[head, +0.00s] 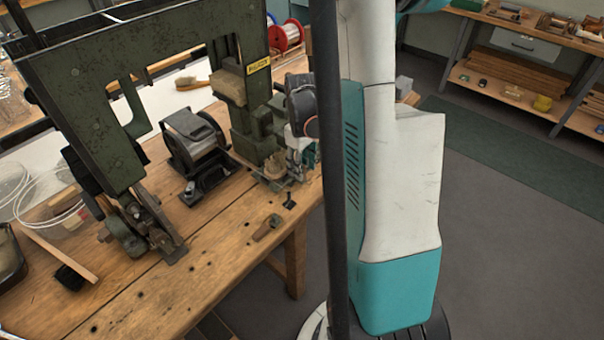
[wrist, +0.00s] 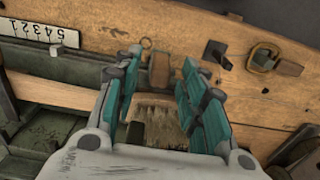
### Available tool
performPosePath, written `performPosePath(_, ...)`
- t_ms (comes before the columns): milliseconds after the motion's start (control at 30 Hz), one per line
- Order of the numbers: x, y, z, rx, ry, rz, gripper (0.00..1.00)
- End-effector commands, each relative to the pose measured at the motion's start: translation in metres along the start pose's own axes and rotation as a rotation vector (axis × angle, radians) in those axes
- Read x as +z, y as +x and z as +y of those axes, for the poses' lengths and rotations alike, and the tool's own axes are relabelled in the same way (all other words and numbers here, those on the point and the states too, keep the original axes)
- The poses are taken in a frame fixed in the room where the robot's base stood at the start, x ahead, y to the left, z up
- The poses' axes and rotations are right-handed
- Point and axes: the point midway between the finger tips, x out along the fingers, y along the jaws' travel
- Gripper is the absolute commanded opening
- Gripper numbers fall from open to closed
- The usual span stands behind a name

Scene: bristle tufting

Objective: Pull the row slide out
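My gripper (wrist: 162,60) has two teal fingers set apart in the wrist view. In the head view it is at the right end of the green tufting machine (head: 85,90), partly hidden by my arm. A small brown tab with a wire ring (wrist: 160,70) shows between the fingertips, with a gap visible on each side. I take it to be the row slide's pull; the slide itself is not clearly visible. A block of tan bristles (wrist: 155,112) lies behind the tab, between the fingers.
A white number strip (wrist: 38,31) is at the upper left of the wrist view. The wooden bench (head: 215,265) is mostly clear in front.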

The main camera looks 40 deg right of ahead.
Motion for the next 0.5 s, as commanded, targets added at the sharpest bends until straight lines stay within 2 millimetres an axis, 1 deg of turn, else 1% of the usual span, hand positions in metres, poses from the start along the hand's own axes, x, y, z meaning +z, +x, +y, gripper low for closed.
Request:
performPosePath(33, 0.0, 0.009, 0.0, 0.0, 0.0, 0.0, 0.38)
performPosePath(200, 0.0, 0.02, 0.0, 0.0, 0.0, 0.0, 0.38)
performPosePath(500, 0.0, 0.021, 0.0, 0.0, 0.0, 0.0, 0.38)
